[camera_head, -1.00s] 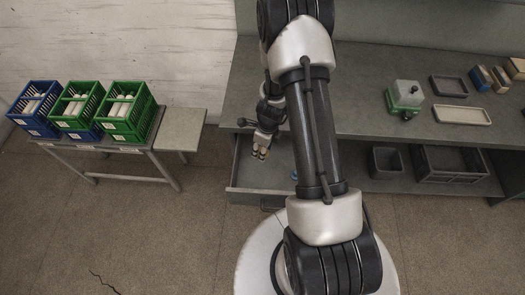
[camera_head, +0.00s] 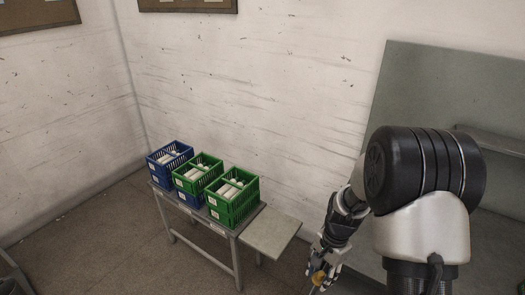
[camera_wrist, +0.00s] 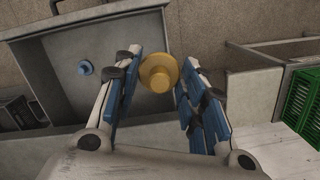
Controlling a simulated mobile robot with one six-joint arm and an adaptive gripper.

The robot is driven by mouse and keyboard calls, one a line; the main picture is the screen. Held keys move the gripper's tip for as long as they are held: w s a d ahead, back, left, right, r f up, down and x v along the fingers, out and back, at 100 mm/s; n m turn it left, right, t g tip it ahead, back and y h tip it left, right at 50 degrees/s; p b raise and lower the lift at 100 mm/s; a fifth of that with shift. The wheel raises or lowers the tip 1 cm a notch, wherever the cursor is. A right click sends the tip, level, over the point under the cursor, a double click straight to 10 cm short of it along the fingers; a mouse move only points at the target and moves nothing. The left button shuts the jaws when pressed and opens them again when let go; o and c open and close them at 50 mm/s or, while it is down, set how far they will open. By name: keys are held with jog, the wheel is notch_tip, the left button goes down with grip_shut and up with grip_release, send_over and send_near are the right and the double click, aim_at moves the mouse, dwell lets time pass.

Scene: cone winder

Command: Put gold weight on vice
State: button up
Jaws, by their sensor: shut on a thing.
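My gripper (camera_wrist: 160,60) is shut on the gold weight (camera_wrist: 157,73), a round, stepped yellow piece between the blue-padded fingers in the wrist view. In the head view my gripper (camera_head: 320,268) shows at the bottom, right of the crate table, with the gold weight (camera_head: 318,278) at its tips. The weight is held in the air. I cannot make out a vice in either current view.
An open grey drawer (camera_wrist: 55,45) holds a small blue piece (camera_wrist: 85,68). Green crates (camera_head: 232,195) and blue crates (camera_head: 168,158) with white cones stand on a grey table (camera_head: 216,228). A bare side shelf (camera_head: 270,233) adjoins it.

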jog(key=a+r+n, duration=0.1)
jog(key=n, duration=0.2)
jog(key=s+a+r+n+b, duration=0.1)
jog(key=r+n, duration=0.1)
jog(key=n, duration=0.2)
jog(key=a+r+n+h+b, duration=0.1)
jog(key=n, duration=0.3)
jog(key=shift+s+r+g, duration=0.2)
jog(key=shift+s+g, duration=0.1)
jog(key=shift+s, duration=0.1)
